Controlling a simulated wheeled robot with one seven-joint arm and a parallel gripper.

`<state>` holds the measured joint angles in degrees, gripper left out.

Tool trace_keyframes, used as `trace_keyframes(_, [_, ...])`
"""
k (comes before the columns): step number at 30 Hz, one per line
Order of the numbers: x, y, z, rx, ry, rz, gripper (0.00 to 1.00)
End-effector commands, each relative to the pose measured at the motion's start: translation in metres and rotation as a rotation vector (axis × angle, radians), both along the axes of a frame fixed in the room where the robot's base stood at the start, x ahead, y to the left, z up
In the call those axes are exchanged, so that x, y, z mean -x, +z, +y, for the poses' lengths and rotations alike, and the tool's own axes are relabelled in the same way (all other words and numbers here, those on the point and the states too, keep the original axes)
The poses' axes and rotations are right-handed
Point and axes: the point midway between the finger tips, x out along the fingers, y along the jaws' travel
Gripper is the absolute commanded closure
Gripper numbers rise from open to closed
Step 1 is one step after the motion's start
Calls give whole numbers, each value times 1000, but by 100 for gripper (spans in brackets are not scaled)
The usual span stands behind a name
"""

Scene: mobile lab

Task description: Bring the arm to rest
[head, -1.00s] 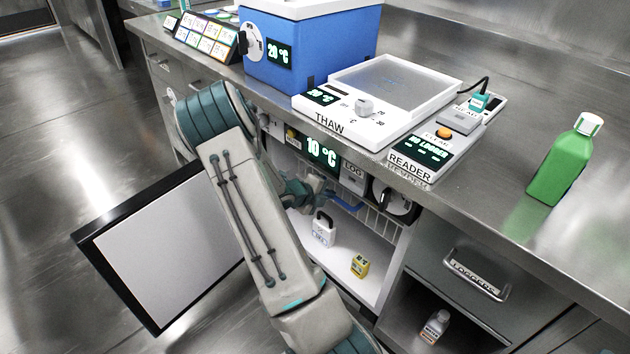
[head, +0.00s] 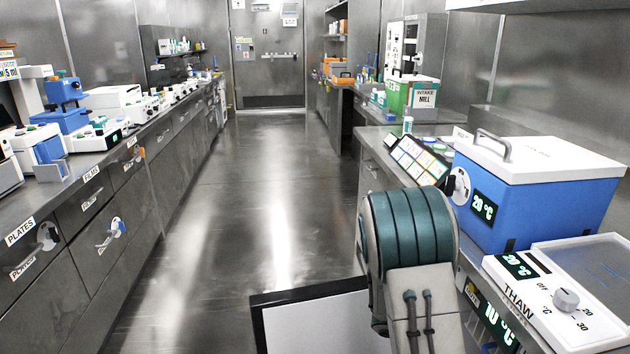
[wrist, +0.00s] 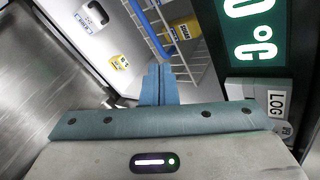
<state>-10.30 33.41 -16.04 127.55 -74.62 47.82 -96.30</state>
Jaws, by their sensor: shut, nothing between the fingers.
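My gripper (wrist: 159,84) shows in the wrist view, its two blue-grey fingers together with nothing between them. It is in front of the open fridge compartment under the bench, near a wire basket (wrist: 160,38) and left of the large green temperature display (wrist: 257,35). In the head view my arm rises at the lower right beside the bench, and the gripper is out of that picture.
The open fridge door (head: 315,318) stands left of my arm. A blue box (head: 535,205) and the thaw plate (head: 590,262) stand on the bench. The aisle floor (head: 240,220) is clear.

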Motion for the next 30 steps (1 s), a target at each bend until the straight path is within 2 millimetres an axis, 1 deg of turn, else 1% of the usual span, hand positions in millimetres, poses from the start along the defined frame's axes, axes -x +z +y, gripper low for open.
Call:
trace_keyframes(1, [6, 38, 6, -39, -101, -116, 100])
trace_keyframes(3, [18, 68, 15, -90, -256, -270, 100])
trace_keyframes(5, [28, 92, 23, -132, -389, -396, 100])
trace_keyframes(6, [34, 108, 30, -161, -480, -478, 100])
trace_keyframes(8, [44, 132, 39, -202, -617, -596, 100])
trace_keyframes(9, [51, 147, 46, -230, -710, -671, 100])
trace_keyframes(14, [76, 208, 74, -332, -1091, -944, 100])
trace_keyframes(15, [82, 223, 82, -357, -1191, -1005, 100])
trace_keyframes(17, [92, 244, 94, -393, -1339, -1089, 100])
trace_keyframes(18, [97, 259, 102, -416, -1442, -1141, 100])
trace_keyframes(20, [107, 281, 115, -448, -1596, -1211, 100])
trace_keyframes(21, [112, 295, 123, -468, -1702, -1252, 100])
trace_keyframes(24, [127, 329, 144, -510, -1962, -1331, 100])
trace_keyframes(27, [139, 356, 163, -537, -2197, -1373, 100])
trace_keyframes(30, [147, 376, 177, -549, -2380, -1387, 100])
